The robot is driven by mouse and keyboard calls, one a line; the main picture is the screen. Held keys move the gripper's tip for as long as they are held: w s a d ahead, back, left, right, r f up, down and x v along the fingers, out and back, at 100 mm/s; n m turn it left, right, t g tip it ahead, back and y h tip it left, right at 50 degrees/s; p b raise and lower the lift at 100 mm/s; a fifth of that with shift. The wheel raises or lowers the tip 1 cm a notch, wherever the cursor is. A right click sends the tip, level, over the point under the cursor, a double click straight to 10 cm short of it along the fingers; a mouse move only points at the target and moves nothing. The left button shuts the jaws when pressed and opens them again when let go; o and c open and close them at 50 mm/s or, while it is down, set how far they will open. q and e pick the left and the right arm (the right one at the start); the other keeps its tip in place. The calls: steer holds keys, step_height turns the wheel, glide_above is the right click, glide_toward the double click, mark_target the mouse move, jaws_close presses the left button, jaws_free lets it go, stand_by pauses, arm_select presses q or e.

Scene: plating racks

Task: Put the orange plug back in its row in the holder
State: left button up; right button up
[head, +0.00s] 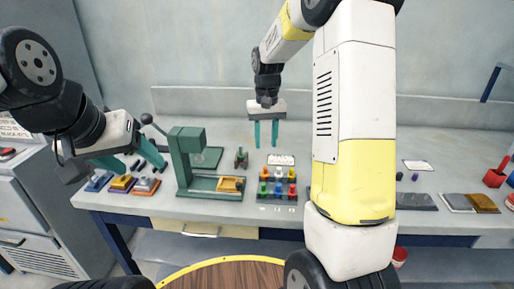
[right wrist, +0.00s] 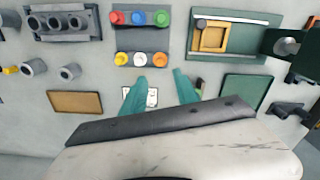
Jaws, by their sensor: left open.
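The plug holder (head: 278,197) stands on the bench, left of my right arm's large link. It also shows at the top of the right wrist view (right wrist: 140,40). Green, blue and red plugs form the near row. My right gripper (head: 266,134) is open and empty above the bench behind the holder; its fingers show in the wrist view (right wrist: 160,90). My left gripper (head: 128,158) is open at the left.
A green press (head: 187,150) stands left of the holder. Coloured blocks (head: 122,183) sit below my left gripper. A white card (head: 281,160) lies behind the holder. Grey cylinders (right wrist: 70,72) and a brown plate (right wrist: 75,102) lie beside it in the wrist view.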

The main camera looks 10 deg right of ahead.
steer(key=s+r+t, duration=0.1)
steer(key=s+r, duration=0.4)
steer(key=r, duration=0.3)
steer(key=s+a+r+t+y, duration=0.1)
steer(key=s+r+t, duration=0.1)
steer(key=s, duration=0.7)
steer(key=s+a+r+t+y, duration=0.1)
steer(key=s+r+t, duration=0.1)
steer(key=s, duration=0.8)
steer(key=shift+s+r+n+t, duration=0.2)
steer(key=shift+r+n+t, duration=0.15)
steer(key=shift+t, duration=0.25)
steer(key=shift+a, duration=0.1)
